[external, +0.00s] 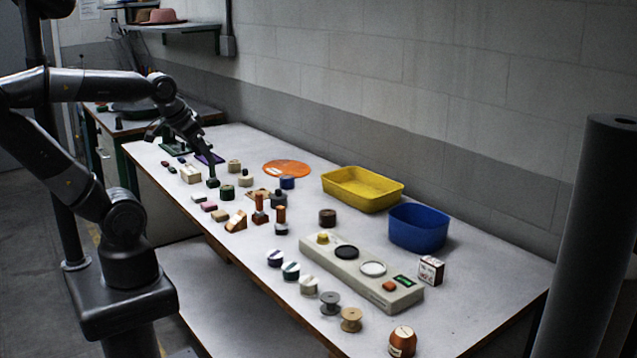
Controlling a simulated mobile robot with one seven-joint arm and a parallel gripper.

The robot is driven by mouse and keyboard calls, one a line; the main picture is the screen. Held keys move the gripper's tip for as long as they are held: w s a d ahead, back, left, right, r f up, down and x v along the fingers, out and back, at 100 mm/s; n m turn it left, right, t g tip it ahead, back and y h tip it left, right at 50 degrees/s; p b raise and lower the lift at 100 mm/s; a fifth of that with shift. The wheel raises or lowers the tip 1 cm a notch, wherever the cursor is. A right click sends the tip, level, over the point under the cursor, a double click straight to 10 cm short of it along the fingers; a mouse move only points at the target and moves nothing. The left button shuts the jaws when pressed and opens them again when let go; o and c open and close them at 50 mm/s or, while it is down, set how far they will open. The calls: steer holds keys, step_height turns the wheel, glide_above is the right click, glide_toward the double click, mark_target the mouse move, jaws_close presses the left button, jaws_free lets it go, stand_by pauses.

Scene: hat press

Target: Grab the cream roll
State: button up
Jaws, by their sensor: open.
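A cream-and-white spool (308,285) stands in the front row; I cannot tell for certain which piece is the cream roll of the task. My gripper (211,170) points down over the table's far part, to the left of the two cream rolls and apart from them. It is open; its fingers are small and dark here, and nothing is seen held.
A dark green roll (227,192) stands close by my gripper. Wooden blocks and stamps (236,221) crowd the middle. An orange disc (287,168), a yellow tray (362,196) and a blue bin (418,245) line the wall side. A control panel (331,257) lies nearer.

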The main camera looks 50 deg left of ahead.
steer(key=shift+o, duration=0.3)
steer(key=w+a+r+n, duration=0.35)
steer(key=w+a, duration=0.35)
steer(key=w, duration=0.4)
steer(key=n+g+y, duration=0.2)
steer(key=n+g, duration=0.2)
steer(key=n, duration=0.4)
glide_above(234, 161)
steer(key=s+d, duration=0.2)
steer(key=d+x, duration=0.1)
steer(key=x, duration=0.4)
steer(key=s+d+x, duration=0.1)
steer(key=x, duration=0.5)
steer(key=s+d+f+x, duration=0.1)
steer(key=x, duration=0.5)
steer(key=shift+f, duration=0.15)
steer(key=x, duration=1)
steer(key=shift+w+a, duration=0.1)
steer(key=shift+w, duration=0.1)
steer(key=shift+c, duration=0.4)
